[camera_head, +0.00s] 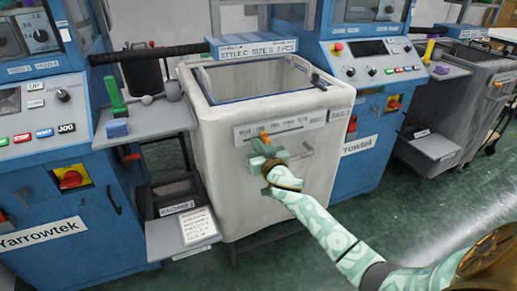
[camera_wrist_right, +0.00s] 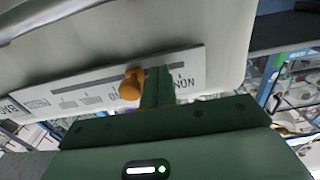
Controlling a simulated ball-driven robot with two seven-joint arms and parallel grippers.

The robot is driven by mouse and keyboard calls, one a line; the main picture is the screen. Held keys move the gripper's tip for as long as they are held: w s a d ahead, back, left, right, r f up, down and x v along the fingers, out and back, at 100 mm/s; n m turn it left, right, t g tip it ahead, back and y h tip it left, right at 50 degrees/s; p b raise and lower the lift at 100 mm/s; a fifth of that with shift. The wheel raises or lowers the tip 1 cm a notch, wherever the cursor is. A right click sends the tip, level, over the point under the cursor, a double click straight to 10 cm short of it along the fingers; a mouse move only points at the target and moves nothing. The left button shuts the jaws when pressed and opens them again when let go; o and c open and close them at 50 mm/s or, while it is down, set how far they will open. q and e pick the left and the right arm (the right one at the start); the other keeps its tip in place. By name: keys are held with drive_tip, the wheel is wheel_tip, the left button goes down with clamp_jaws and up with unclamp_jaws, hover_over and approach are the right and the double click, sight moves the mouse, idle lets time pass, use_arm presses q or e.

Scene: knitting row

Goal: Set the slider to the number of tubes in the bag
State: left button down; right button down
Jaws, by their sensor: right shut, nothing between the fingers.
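The white bag (camera_head: 215,135) hangs in a frame between two blue machines, its top open. Little of its inside shows, and I cannot make out any tubes. A pale slider plate (camera_head: 310,121) with printed marks is on its front; it also shows in the right wrist view (camera_wrist_right: 60,101). The orange slider knob (camera_head: 264,137) stands at the plate's left part in the head view and shows larger in the wrist view (camera_wrist_right: 131,85). My green right gripper (camera_head: 262,149) is shut and empty, its fingers (camera_wrist_right: 158,84) right beside the knob; contact is unclear. My left gripper is out of view.
A lower tray holds a printed card (camera_head: 197,224). Open green floor lies at the right.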

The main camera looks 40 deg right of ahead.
drive_tip(key=shift+d, duration=0.1)
